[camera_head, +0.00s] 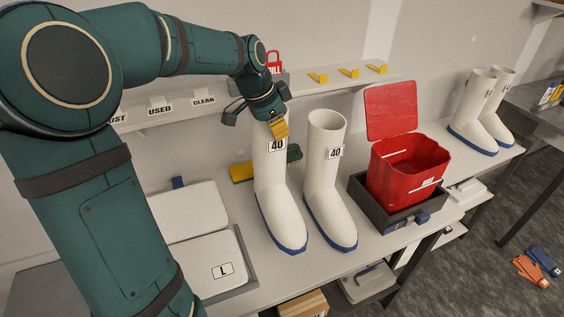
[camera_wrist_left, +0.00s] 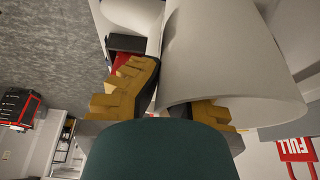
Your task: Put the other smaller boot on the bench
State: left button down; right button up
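Two white boots with blue soles stand upright side by side on the bench (camera_head: 232,292), each with a 40 label: the left boot (camera_head: 272,190) and the right boot (camera_head: 325,180). My left gripper (camera_head: 268,120) is at the top of the left boot. In the left wrist view my left gripper (camera_wrist_left: 160,95) has its yellow-padded fingers close together at the boot's rim (camera_wrist_left: 225,60). One finger is outside the wall; the other is partly hidden behind it. It looks shut on the boot. My right gripper is not in view.
An open red box (camera_head: 405,170) sits in a dark tray (camera_head: 385,222) right of the boots. Another white pair (camera_head: 480,115) stands at the bench's right end. A white case marked L (camera_head: 205,268) lies left. A shelf (camera_head: 170,112) with yellow hooks runs behind.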

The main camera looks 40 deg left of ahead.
pick_arm(q)
send_over(278, 166)
jog(key=shift+w+f+b, duration=0.1)
jog(key=shift+f+b, duration=0.2)
jog(key=shift+f, duration=2.6)
jog(key=c, duration=1.1)
grip_release()
jog(key=shift+c, duration=0.2)
jog(key=p+v, duration=0.1)
jog(key=v, duration=1.1)
